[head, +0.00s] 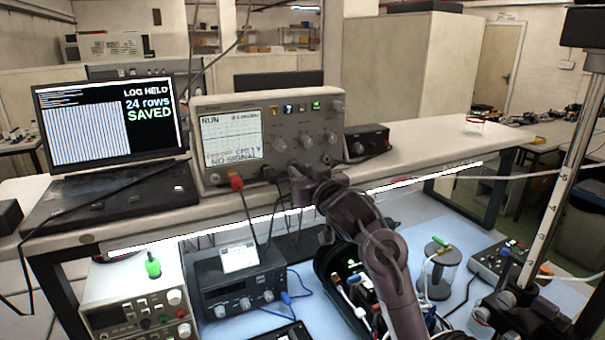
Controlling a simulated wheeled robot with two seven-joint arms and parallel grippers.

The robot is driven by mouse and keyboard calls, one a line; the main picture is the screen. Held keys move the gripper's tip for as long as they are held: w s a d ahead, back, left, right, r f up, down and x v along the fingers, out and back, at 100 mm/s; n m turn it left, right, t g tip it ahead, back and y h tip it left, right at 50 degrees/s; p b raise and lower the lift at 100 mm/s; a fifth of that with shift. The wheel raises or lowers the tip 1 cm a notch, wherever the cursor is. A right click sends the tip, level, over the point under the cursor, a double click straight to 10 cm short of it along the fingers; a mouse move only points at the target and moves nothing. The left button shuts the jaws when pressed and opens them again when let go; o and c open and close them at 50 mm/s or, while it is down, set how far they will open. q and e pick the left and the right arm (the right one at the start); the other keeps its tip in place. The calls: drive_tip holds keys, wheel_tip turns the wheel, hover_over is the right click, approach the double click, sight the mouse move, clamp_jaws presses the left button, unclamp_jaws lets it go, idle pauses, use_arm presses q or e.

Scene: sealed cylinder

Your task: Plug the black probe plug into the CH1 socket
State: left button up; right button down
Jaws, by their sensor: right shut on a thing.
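The oscilloscope (268,106) stands on the raised shelf; its screen (231,137) reads RUN and NO SIGNAL, with CH1 in the line above. A red plug (236,181) with a dark cable sits at its lower front left. My right gripper (288,178) is at the scope's lower front edge, shut on the black probe plug (271,174), whose dark cable hangs down. The CH1 socket is hidden or too small to make out, so I cannot tell whether the plug is in it. My left gripper is not in view.
A laptop (110,120) showing LOG HELD, 24 rows SAVED stands left of the scope. A small black box (367,141) is at its right. Below are bench instruments (235,285), a cable spool (437,272) and a control box (498,262). The shelf's right part (440,140) is mostly clear.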

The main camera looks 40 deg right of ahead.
drive_tip(key=shift+p, duration=0.55)
idle(1.4)
drive_tip(key=shift+w+d, duration=0.1)
drive_tip(key=shift+w, duration=0.3)
idle(0.3)
drive_tip(key=c, duration=1.2)
unclamp_jaws()
drive_tip(key=shift+s, duration=0.1)
drive_tip(key=shift+s+f, duration=0.1)
drive_tip(key=shift+s, duration=0.25)
drive_tip(key=b+v, duration=0.1)
drive_tip(key=v, duration=0.6)
drive_tip(key=shift+b, duration=0.3)
